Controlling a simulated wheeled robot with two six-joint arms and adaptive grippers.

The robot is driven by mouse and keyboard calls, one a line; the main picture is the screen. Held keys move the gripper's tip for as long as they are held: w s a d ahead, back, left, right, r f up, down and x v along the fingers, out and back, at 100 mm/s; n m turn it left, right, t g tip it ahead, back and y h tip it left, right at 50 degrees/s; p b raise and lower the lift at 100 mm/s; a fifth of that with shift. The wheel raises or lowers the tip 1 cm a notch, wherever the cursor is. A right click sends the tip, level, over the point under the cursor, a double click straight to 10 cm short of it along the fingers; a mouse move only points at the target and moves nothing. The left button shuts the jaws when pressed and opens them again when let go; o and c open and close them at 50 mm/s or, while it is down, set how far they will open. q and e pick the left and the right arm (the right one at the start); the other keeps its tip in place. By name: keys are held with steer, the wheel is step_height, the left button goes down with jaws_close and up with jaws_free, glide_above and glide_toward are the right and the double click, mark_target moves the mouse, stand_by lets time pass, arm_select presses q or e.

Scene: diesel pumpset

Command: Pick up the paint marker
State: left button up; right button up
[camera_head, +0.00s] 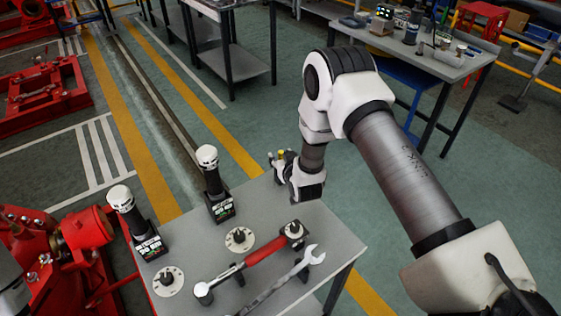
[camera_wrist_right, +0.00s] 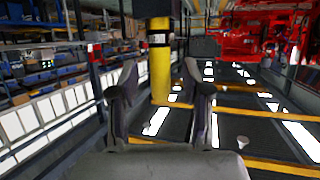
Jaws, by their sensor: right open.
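My right gripper (camera_head: 283,160) is at the far edge of the grey table, and its fingers (camera_wrist_right: 160,100) are spread apart in the right wrist view. A small yellow spot (camera_head: 281,153) shows by the fingers in the head view; I cannot tell whether it is the paint marker. A yellow upright cylinder (camera_wrist_right: 160,75) with a dark-and-white band shows between the fingers in the wrist view. It touches neither finger, and its distance and identity are unclear. I cannot pick out the paint marker for certain. My left gripper is not in view.
On the grey table (camera_head: 335,243) are two upright black tools with white tops (camera_head: 208,157) (camera_head: 120,198), two round dials (camera_head: 240,239) (camera_head: 168,281), a red-handled tool (camera_head: 265,246) and a wrench (camera_head: 290,276). Red machinery (camera_head: 85,230) stands left. Bare tabletop lies by the right edge.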

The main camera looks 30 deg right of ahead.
steer(key=shift+w+f, duration=0.15)
steer(key=shift+w, duration=0.2)
steer(key=shift+s, duration=0.2)
steer(key=shift+s+r, duration=0.1)
steer(key=shift+r, duration=0.1)
steer(key=c, duration=0.5)
steer(key=shift+f, duration=0.1)
jaws_close()
